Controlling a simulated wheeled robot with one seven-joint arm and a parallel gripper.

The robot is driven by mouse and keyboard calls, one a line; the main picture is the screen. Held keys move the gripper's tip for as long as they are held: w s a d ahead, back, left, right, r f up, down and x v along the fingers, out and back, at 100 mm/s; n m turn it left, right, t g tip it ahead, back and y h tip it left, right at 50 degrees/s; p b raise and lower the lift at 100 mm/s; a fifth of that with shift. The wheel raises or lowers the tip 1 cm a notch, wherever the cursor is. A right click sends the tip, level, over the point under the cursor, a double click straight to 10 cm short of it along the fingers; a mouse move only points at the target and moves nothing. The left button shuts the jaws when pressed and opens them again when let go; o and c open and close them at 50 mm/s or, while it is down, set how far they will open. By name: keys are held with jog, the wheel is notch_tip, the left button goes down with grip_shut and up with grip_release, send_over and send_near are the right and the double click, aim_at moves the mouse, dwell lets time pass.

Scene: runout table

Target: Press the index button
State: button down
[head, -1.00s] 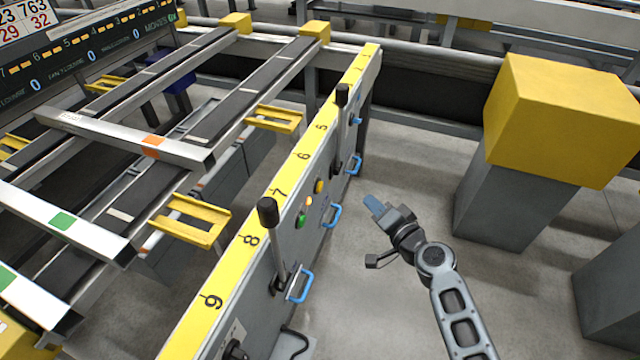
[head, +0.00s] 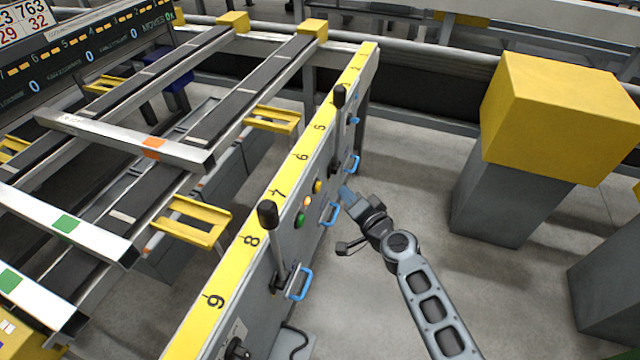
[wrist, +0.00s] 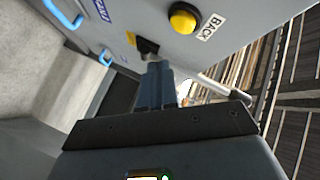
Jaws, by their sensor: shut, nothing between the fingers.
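On the grey side panel (head: 285,245) in the head view are a green button (head: 300,220), a small orange light (head: 307,200) and a yellow button (head: 318,186). I cannot read an index label on any of them. The wrist view shows the yellow button (wrist: 184,18) close up, with a BACK label beside it; the green button is not visible there. My gripper (head: 346,193) is shut and empty, right of the yellow button near the panel. In the wrist view its blue fingertips (wrist: 153,66) point at a black fitting (wrist: 147,46) beside a small yellow label.
Blue handles (head: 332,215) stick out from the panel, one close to my gripper. Black-knobbed levers (head: 268,214) rise along it. The yellow numbered rail (head: 250,239) tops the panel. A yellow block on a grey pedestal (head: 500,205) stands right. Floor between is clear.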

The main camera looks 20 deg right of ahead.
aim_at(318, 187)
jog(key=shift+w+a, duration=0.45)
jog(key=shift+a, duration=0.2)
jog(key=shift+w+a, duration=0.4)
jog(key=shift+a, duration=0.2)
jog(key=shift+w+a, duration=0.1)
dwell(1.1)
jog(key=shift+w+a, duration=0.15)
jog(key=shift+a, duration=0.1)
